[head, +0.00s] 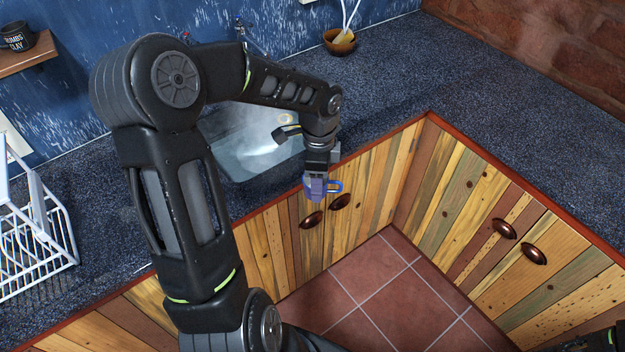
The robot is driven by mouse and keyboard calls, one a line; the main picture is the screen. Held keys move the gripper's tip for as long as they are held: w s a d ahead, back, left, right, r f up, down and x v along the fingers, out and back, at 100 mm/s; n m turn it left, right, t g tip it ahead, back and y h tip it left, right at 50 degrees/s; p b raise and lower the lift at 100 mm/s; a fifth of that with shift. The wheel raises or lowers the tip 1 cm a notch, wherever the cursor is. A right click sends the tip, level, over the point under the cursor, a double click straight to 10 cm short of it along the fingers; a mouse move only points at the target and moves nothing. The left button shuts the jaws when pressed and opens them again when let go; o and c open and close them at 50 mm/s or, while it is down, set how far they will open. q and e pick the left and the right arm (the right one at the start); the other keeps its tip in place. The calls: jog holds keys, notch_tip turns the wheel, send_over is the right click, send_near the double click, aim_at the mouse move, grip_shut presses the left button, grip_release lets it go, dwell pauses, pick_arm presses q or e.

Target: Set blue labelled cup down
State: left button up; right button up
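A small blue cup (316,189) with a looped handle on its right side is at the end of my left arm, near the middle of the head view. My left gripper (319,171) points down and appears shut on the cup; its fingertips are hard to make out. The cup shows against the counter's front edge and the wooden cabinet doors, just right of the sink. Its label cannot be read. My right gripper is out of view; only a dark bit of my own body shows in the bottom right corner.
The dark speckled counter (455,85) is clear at right of the sink (250,142). A wooden bowl (341,46) with utensils stands at the back. A white dish rack (38,232) is at left. A black mug (17,37) sits on a wall shelf (30,56).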

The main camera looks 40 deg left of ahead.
pick_arm(q)
jog(key=w+d+f+n+b, duration=0.1)
jog(key=w+d+f+n, duration=0.1)
jog(key=d+f+n, duration=0.3)
jog(key=w+d+f+n+b, duration=0.2)
jog(key=d+f+n, duration=0.4)
jog(key=d+f, duration=0.3)
jog(key=shift+w+n+b, duration=0.3)
jog(key=shift+w, duration=0.2)
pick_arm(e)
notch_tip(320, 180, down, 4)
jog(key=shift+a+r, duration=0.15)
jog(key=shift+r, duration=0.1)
pick_arm(q)
jog(key=shift+d, duration=0.1)
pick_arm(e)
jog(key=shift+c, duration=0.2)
